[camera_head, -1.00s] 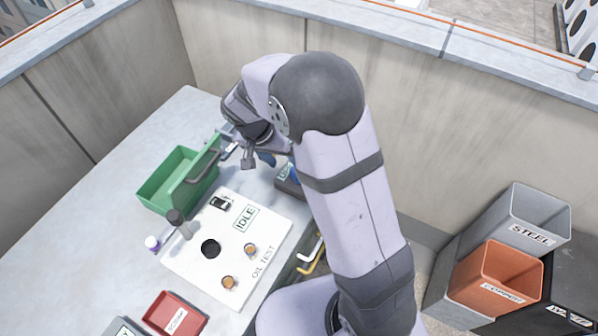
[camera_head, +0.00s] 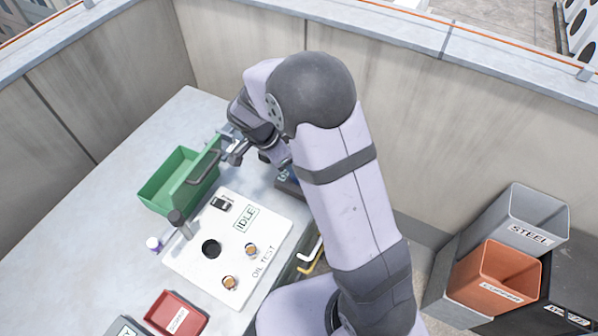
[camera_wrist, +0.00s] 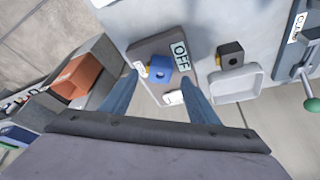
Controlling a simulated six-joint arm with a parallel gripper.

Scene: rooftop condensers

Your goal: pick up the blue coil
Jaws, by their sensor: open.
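The blue coil (camera_wrist: 161,66) is a small blue block with a dark round hole in its face. It sits on a brown-grey plate (camera_wrist: 146,50) that carries an "OFF" label, in the upper middle of the wrist view. My gripper (camera_wrist: 160,76) is open, with one bluish finger on each side of the coil in the picture. Nothing is held. I cannot tell how far above the coil the fingertips are. In the head view my arm hides most of the plate and the coil.
A black block (camera_wrist: 231,53) with a brass fitting is beside a pale tray (camera_wrist: 238,99). A green bin (camera_head: 163,205) and a white "OIL TEST" panel (camera_head: 190,262) are on the bench. A red tray (camera_head: 163,318) is in front. Orange (camera_head: 495,294) and grey steel (camera_head: 518,238) bins stand right.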

